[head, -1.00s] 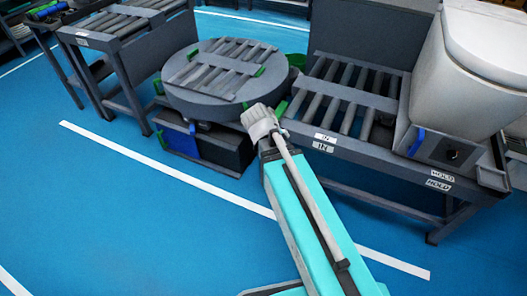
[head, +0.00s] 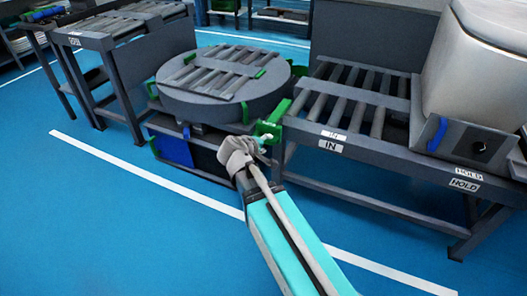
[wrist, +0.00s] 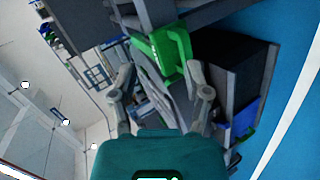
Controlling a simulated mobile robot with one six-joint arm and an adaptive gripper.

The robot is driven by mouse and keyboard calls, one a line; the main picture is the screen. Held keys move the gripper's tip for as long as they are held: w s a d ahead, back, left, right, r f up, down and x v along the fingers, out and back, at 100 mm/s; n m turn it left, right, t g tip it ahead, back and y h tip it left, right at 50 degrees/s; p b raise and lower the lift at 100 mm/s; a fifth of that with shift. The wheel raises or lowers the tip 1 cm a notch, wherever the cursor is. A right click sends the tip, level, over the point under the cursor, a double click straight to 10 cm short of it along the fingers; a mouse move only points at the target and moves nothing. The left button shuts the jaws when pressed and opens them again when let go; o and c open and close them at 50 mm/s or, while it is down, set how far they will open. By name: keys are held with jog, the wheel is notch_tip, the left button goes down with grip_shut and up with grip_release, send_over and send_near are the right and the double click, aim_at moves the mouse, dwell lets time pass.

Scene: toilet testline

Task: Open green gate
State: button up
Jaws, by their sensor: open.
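The green gate (head: 272,127) is at the left end of the IN conveyor, beside the round turntable. In the wrist view it is a green frame with an opening (wrist: 168,50), ahead of my gripper and near the right finger. My gripper (wrist: 160,82) is open, its two grey fingers spread wide with nothing held between them. In the head view my gripper (head: 262,142) is just in front of and below the gate, mostly hidden by the wrist. I cannot tell whether a finger touches the gate.
The round roller turntable (head: 205,105) stands left of the gate on a dark base. The IN conveyor (head: 345,105) runs right to a white toilet (head: 480,75) beside a HOLD label. Another conveyor table (head: 105,60) stands at the left. Blue floor (head: 120,220) in front is clear.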

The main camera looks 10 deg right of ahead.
jog(key=w+a+f+n+t+b, duration=0.3)
jog(key=f+b, duration=0.4)
jog(key=b, duration=0.4)
jog(key=shift+w+a+f+n+t+h, duration=0.25)
jog(key=shift+a+f+n+t, duration=0.2)
jog(key=shift+a, duration=0.85)
jog(key=b+x, duration=0.3)
jog(key=x, duration=1)
jog(key=shift+w+d+r, duration=0.1)
jog(key=shift+w+d, duration=0.15)
jog(key=shift+w, duration=0.05)
grip_shut()
